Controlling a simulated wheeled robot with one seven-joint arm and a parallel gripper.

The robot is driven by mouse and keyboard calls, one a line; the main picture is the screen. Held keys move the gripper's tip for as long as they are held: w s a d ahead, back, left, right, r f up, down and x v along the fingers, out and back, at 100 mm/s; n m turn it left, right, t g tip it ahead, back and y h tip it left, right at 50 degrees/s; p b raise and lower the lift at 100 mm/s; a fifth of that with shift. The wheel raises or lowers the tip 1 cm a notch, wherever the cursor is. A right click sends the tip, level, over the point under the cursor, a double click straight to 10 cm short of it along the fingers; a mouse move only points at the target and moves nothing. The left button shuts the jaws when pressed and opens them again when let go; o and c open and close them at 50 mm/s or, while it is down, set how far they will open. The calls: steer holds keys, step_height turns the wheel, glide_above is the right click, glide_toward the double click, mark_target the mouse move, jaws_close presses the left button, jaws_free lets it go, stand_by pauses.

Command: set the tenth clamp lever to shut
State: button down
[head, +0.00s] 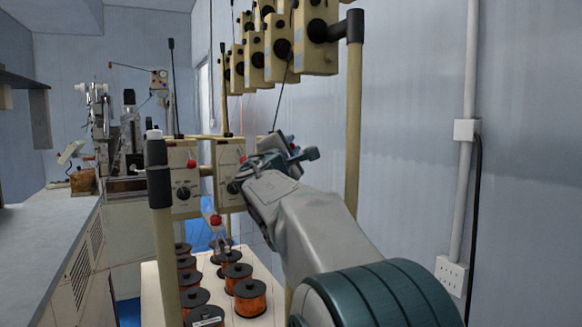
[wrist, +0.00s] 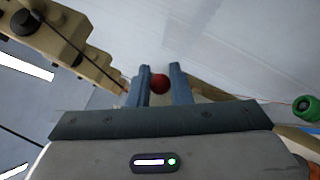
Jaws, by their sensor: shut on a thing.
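In the wrist view, my gripper (wrist: 160,78) has its two blue-grey fingers on either side of a red ball knob (wrist: 160,84), shut on it. I take this knob for the end of a clamp lever; its stem and its number cannot be made out. In the head view, my gripper (head: 287,150) is beside the right cream tension box (head: 229,170), and the held knob is hidden there. Other red knobs show on the left box (head: 191,163), on the right box (head: 243,160) and lower down on a clear part (head: 215,220).
Copper wire spools (head: 249,297) stand on a pale table (head: 262,318) below. A row of cream boxes (head: 316,35) hangs above my gripper, with a post (head: 353,120) beside it. A green knob (wrist: 305,106) is at the wrist view's right. The wall lies to the right.

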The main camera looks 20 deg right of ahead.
steer(key=f+m+h+b, duration=0.1)
steer(key=m+b, duration=0.1)
steer(key=b, duration=0.3)
steer(key=f+m+h+b, duration=0.1)
steer(key=m+h+b, duration=0.1)
steer(key=b, duration=0.4)
steer(key=f+m+h+b, duration=0.1)
steer(key=m+b, duration=0.1)
steer(key=b, duration=0.3)
steer(key=shift+w+h+b, duration=0.2)
steer(key=shift+h+b, duration=0.1)
steer(key=shift+b, duration=0.1)
steer(key=shift+r+m+h+b, duration=0.1)
steer(key=shift+m+h+b, duration=0.6)
steer(key=shift+m+b, duration=0.15)
steer(key=c, duration=1.4)
jaws_free()
steer(key=shift+o, duration=0.2)
steer(key=shift+a, duration=0.1)
